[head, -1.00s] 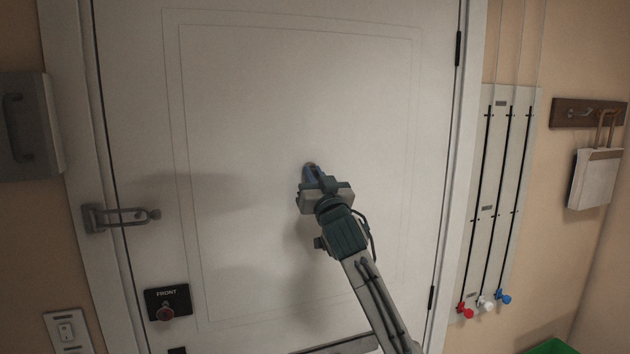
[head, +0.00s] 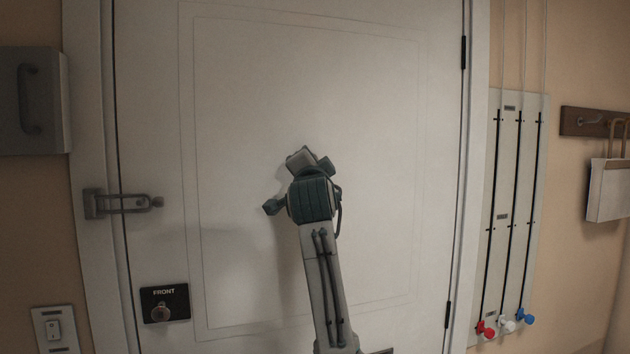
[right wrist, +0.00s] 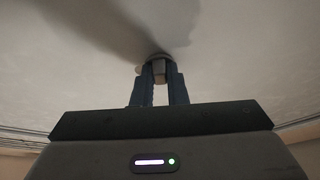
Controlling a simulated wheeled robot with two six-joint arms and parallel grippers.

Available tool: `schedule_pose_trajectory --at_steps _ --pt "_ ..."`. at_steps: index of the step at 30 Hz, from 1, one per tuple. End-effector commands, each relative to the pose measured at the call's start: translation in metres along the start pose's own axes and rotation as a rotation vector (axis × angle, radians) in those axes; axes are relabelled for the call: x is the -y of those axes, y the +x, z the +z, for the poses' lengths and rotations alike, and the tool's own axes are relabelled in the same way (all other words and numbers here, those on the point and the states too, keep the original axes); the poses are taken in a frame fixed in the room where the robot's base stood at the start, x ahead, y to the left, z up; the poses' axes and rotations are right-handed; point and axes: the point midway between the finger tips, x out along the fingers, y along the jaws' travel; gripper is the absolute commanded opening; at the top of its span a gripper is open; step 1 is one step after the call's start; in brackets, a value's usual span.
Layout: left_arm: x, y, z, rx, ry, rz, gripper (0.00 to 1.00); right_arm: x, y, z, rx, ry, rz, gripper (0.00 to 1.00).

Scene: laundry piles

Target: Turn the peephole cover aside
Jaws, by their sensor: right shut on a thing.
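The white door (head: 370,130) fills the middle of the head view. My right gripper (head: 305,160) is against the upper middle of the door, and its own body hides the fingertips there. In the right wrist view the two dark blue fingers (right wrist: 160,88) are shut on the small peephole cover (right wrist: 159,70) at the door's surface. Only a little of the cover shows between and above the fingertips, so how far it is turned cannot be told. My left gripper is not in view.
A latch (head: 122,202) sits at the door's left edge, above a black FRONT plate (head: 179,296) with a round knob. A panel (head: 519,200) with cords and coloured knobs stands right of the frame. A bag (head: 608,190) hangs at far right. The door face around the gripper is clear.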

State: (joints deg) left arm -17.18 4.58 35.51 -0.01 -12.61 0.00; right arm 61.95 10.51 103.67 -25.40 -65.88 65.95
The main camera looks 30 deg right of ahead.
Motion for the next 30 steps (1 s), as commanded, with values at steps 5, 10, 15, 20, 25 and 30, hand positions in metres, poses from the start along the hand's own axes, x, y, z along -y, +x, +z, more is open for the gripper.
schedule_pose_trajectory --at_steps 5,10,15,20,25,30 --pt "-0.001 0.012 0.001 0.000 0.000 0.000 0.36 0.003 0.000 0.001 0.000 0.117 0.048 0.00" --pt "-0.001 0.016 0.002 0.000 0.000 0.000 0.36 0.007 0.000 0.000 0.001 0.199 0.081 0.00" --pt "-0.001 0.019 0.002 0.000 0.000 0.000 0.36 0.009 0.000 -0.001 0.000 0.248 0.103 0.00" --pt "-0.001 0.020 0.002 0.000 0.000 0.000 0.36 0.010 0.001 -0.001 0.000 0.269 0.111 0.00" --pt "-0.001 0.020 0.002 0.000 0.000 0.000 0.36 0.010 0.001 -0.001 0.000 0.274 0.114 0.00" --pt "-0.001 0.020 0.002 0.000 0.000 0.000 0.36 0.010 0.001 -0.001 0.000 0.274 0.113 0.00"
